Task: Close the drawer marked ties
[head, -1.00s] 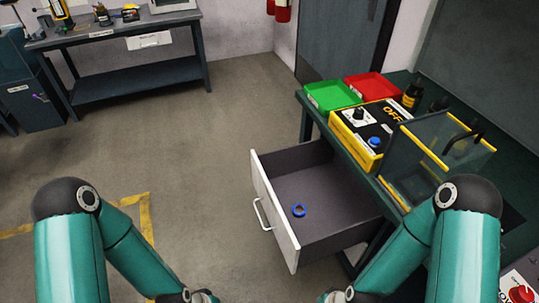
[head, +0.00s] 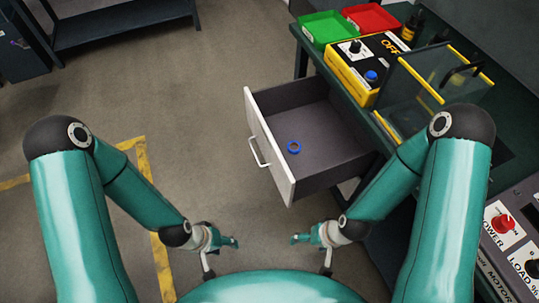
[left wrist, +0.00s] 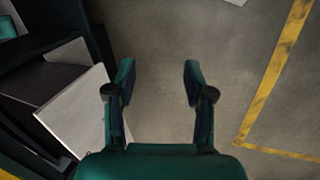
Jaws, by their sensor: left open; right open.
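An open drawer (head: 322,150) with a white front (head: 269,158) and a bar handle (head: 257,152) sticks out of the dark bench. A blue ring (head: 294,147) lies inside it. I see no readable label on the drawer. My left gripper (head: 226,243) is open and empty, in front of the drawer and apart from it. In the left wrist view its two fingers (left wrist: 156,80) stand apart over bare floor, with a pale panel (left wrist: 75,110) to their left. My right gripper (head: 308,240) is open and empty, below the drawer's near corner in the picture.
The dark bench (head: 307,45) carries a green tray (head: 326,28), a red tray (head: 371,17), a yellow control box (head: 366,62) and a clear yellow-edged case (head: 432,80). A panel with a red button (head: 503,223) is at right. The floor left of the drawer is clear.

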